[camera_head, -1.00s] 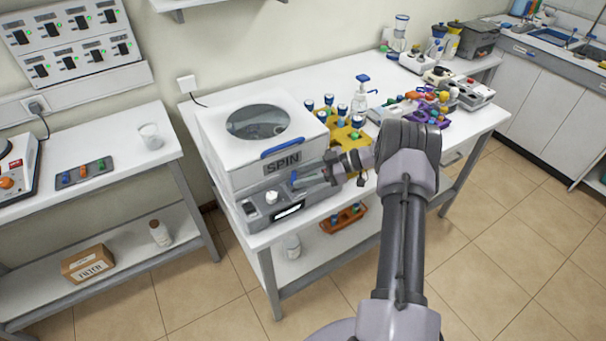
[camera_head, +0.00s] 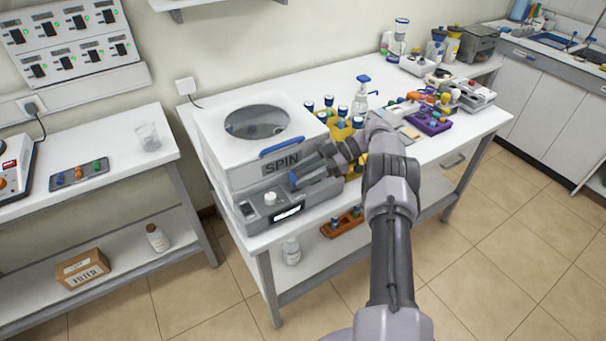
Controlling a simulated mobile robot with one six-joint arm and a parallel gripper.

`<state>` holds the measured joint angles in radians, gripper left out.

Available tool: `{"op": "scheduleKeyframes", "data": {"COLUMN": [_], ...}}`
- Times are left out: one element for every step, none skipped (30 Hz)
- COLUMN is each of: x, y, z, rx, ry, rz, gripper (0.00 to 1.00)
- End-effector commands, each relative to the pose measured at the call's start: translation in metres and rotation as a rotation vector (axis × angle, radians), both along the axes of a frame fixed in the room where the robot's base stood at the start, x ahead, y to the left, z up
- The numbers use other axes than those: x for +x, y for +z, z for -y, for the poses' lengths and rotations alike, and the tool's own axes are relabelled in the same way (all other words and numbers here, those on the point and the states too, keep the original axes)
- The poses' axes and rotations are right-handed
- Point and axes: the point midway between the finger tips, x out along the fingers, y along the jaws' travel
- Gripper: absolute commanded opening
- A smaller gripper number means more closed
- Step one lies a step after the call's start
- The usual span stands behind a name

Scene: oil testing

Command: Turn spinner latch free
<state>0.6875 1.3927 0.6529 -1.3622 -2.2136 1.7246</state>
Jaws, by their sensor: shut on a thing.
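The spinner (camera_head: 240,165) is a white box with a round glass window in its lid, a blue lid handle (camera_head: 282,146) and "SPIN" on its front. It stands at the left end of the table, and its lid looks shut. My gripper (camera_head: 299,177) comes in from the upper right and is shut on the latch. The fingers partly hide the latch, so I cannot tell its exact angle.
A white knob (camera_head: 270,198) and lit display (camera_head: 287,214) sit below the latch. Blue-capped bottles in a yellow rack (camera_head: 340,135) stand close on the right. Free tabletop lies behind the rack.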

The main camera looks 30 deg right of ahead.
Motion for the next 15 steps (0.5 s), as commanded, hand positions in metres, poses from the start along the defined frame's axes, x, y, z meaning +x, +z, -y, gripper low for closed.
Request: {"op": "scheduleKeyframes", "data": {"x": [0.0003, 0.0003, 0.0004, 0.0004, 0.0005, 0.0004, 0.0004, 0.0005, 0.0006, 0.0007, 0.0007, 0.0008, 0.0008, 0.0009, 0.0010], "y": [0.0000, 0.0000, 0.0001, 0.0000, 0.0000, 0.0001, 0.0001, 0.0002, 0.0002, 0.0004, 0.0004, 0.0005, 0.0006, 0.0006, 0.0007], "z": [-0.0016, -0.0016, -0.0016, -0.0017, -0.0017, -0.0015, -0.0014, -0.0013, -0.0012, -0.0011, -0.0010, -0.0009, -0.0008, -0.0007, -0.0007], "rx": [0.002, 0.002, 0.002, 0.002, 0.002, 0.002, 0.002, 0.002, 0.002, 0.002, 0.002, 0.002, 0.002, 0.002, 0.002], "ry": [0.002, 0.002, 0.002, 0.002, 0.002, 0.002, 0.001, 0.001, 0.000, 0.000, 0.000, -0.001, -0.001, -0.001, -0.001], "rz": [0.000, 0.000, 0.000, 0.000, 0.000, 0.000, 0.000, 0.000, 0.000, 0.000, 0.000, 0.002, 0.002, 0.002, 0.002], "gripper": [0.05, 0.05, 0.05, 0.49, 0.55, 0.63, 0.67, 0.67, 0.67, 0.67, 0.67, 0.67, 0.67, 0.67, 0.67]}}
